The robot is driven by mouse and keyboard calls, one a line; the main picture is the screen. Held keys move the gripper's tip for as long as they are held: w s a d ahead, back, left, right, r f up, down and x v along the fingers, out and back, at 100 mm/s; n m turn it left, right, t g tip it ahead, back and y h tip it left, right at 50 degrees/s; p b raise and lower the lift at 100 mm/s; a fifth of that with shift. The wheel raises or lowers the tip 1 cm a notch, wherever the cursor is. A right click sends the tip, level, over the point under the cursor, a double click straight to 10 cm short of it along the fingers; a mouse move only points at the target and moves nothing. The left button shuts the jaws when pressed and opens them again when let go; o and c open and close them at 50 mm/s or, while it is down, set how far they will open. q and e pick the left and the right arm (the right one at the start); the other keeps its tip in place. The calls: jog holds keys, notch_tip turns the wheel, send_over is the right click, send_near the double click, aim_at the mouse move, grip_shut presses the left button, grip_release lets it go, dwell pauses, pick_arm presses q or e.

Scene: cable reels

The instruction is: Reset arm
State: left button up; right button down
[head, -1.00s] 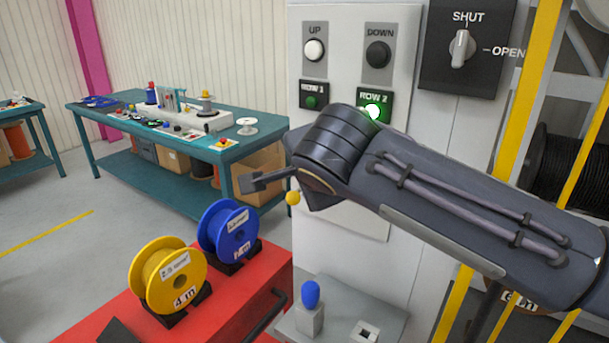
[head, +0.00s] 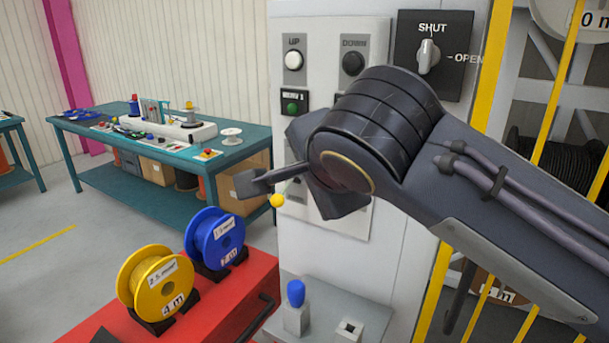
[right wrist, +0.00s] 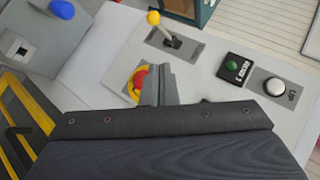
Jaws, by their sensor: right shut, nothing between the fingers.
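My right arm reaches in from the right in the head view, in front of the control panel (head: 285,120). My right gripper (head: 248,183) is shut and empty, and it also shows in the right wrist view (right wrist: 158,75). It is close to a lever with a yellow ball (head: 277,200), which stands clear of the fingers in the right wrist view (right wrist: 153,18). A red button with a yellow ring (right wrist: 137,82) is partly hidden behind the fingers. The white UP button (head: 293,60) and dark DOWN button (head: 353,63) are visible. The ROW 2 lamp is hidden by my arm. My left gripper is not in view.
The SHUT/OPEN switch (head: 428,57) points to SHUT. A yellow reel (head: 155,285) and a blue reel (head: 215,240) stand on a red cart (head: 235,300). A blue-topped peg (head: 296,293) stands on a grey shelf. Yellow fence bars are at right.

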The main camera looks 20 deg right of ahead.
jog(key=shift+s+a+r, duration=0.15)
jog(key=shift+s+r, duration=0.1)
jog(key=shift+s, duration=0.35)
jog(key=shift+s, duration=0.1)
